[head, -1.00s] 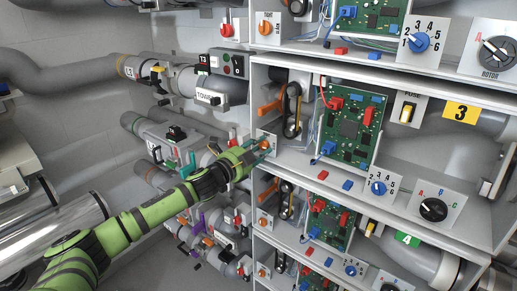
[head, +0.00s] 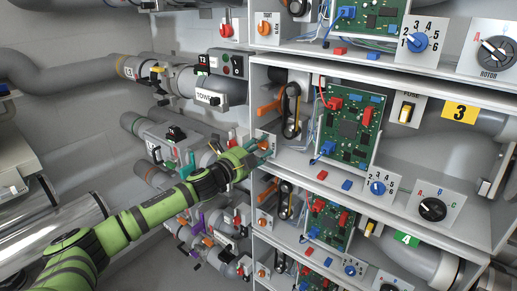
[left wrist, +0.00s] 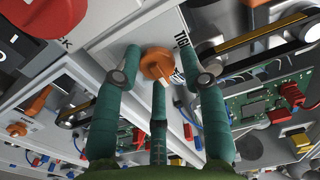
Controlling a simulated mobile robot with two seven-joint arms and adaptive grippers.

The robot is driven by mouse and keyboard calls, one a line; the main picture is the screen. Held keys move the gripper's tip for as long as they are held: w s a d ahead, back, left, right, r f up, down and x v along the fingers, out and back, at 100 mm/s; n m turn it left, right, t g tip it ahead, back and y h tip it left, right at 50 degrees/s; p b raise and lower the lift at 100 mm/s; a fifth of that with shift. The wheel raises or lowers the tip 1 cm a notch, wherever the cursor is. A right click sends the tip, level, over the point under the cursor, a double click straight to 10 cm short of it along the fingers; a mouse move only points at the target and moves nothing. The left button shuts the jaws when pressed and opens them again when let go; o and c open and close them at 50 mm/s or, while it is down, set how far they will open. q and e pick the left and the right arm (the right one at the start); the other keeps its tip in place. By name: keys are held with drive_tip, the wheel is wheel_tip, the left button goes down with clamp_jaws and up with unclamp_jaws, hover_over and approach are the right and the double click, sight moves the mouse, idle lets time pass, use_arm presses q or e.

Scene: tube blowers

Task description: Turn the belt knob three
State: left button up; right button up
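The belt knob of shelf three is an orange knob (left wrist: 157,64) on a pale plate with a black word along its edge, partly cut off in the left wrist view. In the head view its plate (head: 264,139) sits at the left edge of the shelf, and my fingers largely hide the knob. My left gripper (head: 264,152) has teal fingers and is right at that plate. In the left wrist view its fingers stand spread around the knob, with gaps to either side. Whether a fingertip touches it I cannot tell. My right gripper is in neither view.
A yellow "3" sign (head: 461,112) marks this shelf, which holds a black belt (head: 292,112) and a green circuit board (head: 347,127). Grey pipes with valves (head: 180,135) lie left of the rack. Another orange knob (head: 263,223) is below.

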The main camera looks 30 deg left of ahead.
use_arm(q)
drive_tip(key=shift+s+a+f, duration=0.1)
drive_tip(key=shift+s+f, duration=0.05)
drive_tip(key=shift+s, duration=0.35)
drive_tip(key=s, duration=1.1)
drive_tip(key=shift+a, duration=0.3)
